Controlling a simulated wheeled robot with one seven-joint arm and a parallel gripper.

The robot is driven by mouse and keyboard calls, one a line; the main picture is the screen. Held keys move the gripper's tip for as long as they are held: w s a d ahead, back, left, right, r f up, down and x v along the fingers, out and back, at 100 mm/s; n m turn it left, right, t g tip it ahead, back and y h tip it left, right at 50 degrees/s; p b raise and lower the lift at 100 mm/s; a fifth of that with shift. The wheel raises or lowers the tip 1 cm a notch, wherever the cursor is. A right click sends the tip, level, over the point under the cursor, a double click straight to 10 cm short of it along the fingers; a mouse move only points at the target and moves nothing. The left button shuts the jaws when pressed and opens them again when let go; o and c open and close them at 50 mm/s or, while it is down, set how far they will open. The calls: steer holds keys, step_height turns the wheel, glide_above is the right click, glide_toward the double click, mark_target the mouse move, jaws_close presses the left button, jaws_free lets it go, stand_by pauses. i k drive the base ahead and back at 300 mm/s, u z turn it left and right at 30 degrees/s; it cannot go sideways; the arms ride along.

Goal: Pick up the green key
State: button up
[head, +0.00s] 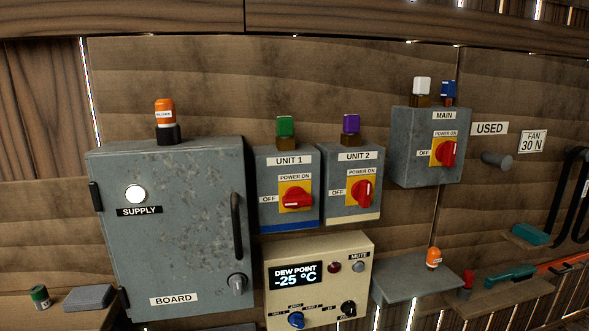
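A green block-shaped piece (285,126), which looks like the green key, stands upright in a brown holder (287,145) on top of the grey UNIT 1 box (271,216). The box's red rotary switch (297,198) has its handle lying roughly level, toward OFF. A similar purple piece (351,123) stands on the UNIT 2 box (351,205) to its right. The lower end of the green piece is hidden in its holder. My gripper is not in view.
The large grey BOARD cabinet (185,245), topped by an orange piece (165,112), stands left of UNIT 1. The MAIN box (410,150) carries white and blue pieces. A cream DEW POINT panel (355,275) is below. Small shelves (415,280) jut out at right.

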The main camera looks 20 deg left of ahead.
mark_target(285, 125)
steer(key=u, duration=1.4)
steer(key=k, duration=0.6)
steer(key=u, duration=0.25)
steer(key=i, duration=0.5)
steer(key=z, duration=0.05)
